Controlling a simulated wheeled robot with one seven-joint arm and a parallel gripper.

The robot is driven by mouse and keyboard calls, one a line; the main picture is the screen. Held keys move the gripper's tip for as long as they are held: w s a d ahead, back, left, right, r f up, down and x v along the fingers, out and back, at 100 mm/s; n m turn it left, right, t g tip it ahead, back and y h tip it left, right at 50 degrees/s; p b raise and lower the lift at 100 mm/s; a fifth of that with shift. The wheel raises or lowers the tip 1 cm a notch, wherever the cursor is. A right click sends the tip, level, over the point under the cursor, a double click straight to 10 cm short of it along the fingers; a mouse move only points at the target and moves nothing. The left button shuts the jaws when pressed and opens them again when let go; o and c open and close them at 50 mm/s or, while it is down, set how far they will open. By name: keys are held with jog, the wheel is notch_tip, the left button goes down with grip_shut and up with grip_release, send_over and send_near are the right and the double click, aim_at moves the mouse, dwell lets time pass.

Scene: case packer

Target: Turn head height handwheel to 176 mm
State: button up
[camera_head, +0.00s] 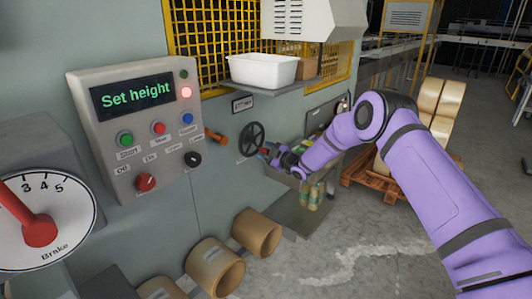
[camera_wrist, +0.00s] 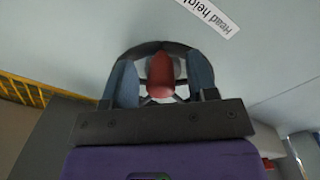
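The head height handwheel (camera_head: 251,139) is a dark spoked wheel on the grey-green machine wall. In the wrist view its dark rim (camera_wrist: 137,50) shows behind my fingers, under a label reading "Head heigh", cut off at the edge. A red handle (camera_wrist: 160,76) stands out from the wheel towards the wrist camera. My gripper (camera_wrist: 161,82) has its two blue-grey fingers on either side of the handle, with a visible gap on each side. In the head view my gripper (camera_head: 268,152) is at the wheel's lower right. No height reading is legible.
A control panel (camera_head: 108,158) left of the wheel shows "Set height" and a lit pinkish lamp. An orange handle (camera_head: 217,137) sticks out left of the wheel. A white bin (camera_head: 263,71) stands on a shelf above. Cardboard-coloured rolls (camera_head: 257,232) lie below.

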jog(key=v, duration=1)
jog(key=shift+s+d, duration=0.25)
jog(key=shift+s, duration=0.05)
